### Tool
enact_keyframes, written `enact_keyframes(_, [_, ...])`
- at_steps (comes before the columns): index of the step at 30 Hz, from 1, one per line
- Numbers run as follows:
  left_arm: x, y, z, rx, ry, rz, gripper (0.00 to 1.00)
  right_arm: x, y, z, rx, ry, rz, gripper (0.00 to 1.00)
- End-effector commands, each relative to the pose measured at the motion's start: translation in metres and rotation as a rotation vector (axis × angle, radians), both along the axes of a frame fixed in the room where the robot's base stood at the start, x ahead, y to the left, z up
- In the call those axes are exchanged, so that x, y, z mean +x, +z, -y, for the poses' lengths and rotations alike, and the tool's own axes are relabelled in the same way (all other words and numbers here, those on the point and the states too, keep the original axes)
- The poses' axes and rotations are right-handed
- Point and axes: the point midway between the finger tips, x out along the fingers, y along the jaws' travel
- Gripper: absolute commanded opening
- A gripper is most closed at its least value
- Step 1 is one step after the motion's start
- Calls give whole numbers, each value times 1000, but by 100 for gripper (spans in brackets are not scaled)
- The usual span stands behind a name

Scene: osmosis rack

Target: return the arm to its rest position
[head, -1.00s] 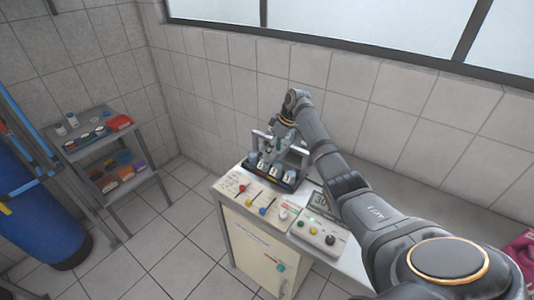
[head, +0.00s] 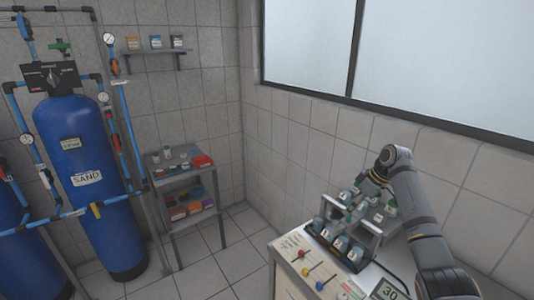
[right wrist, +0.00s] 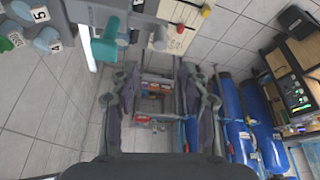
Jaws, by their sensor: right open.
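My right arm comes in from the lower right in the head view and bends at the wrist above the bottle rack. My right gripper (head: 354,196) hangs over the rack, its fingertips hard to make out among the bottles. In the right wrist view the gripper (right wrist: 157,82) has its two dark fingers apart, with nothing between them but distant floor and shelving. The rack (head: 372,231) is a grey frame with several capped, numbered bottles (head: 341,243). Some bottles (right wrist: 48,40) show at the upper left in the right wrist view, beside the fingers. My left gripper is not in view.
The rack stands on a white cabinet with coloured knobs (head: 303,254) and a display (head: 386,291). The tiled wall and window (head: 440,60) are close behind. A small shelf cart (head: 178,178) and blue tanks (head: 85,165) stand left. Open floor lies between.

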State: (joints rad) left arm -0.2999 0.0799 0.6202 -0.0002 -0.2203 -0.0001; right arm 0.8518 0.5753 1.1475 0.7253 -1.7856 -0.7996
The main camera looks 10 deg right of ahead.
Motion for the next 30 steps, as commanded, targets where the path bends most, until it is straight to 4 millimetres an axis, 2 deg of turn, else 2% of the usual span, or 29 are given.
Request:
enact_keyframes(2, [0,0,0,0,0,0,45,-5,-20,-10,-19,-6,-20,46])
enact_keyframes(5, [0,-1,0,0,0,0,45,-26,-70,-37,-74,-31,-61,46])
enact_keyframes(6, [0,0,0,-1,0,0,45,-39,-94,-52,-101,-48,-74,46])
enact_keyframes(8, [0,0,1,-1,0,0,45,-66,-129,-76,-133,-82,-89,46])
enact_keyframes(9, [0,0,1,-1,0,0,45,-86,-149,-92,-147,-109,-92,46])
enact_keyframes(12, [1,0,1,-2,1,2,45,-138,-182,-124,-166,-185,-90,46])
enact_keyframes(15, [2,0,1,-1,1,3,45,-179,-195,-144,-165,-258,-81,46])
enact_keyframes(21, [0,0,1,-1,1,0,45,-240,-198,-165,-149,-383,-65,46])
enact_keyframes(30, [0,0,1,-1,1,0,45,-303,-181,-176,-123,-547,-44,46])
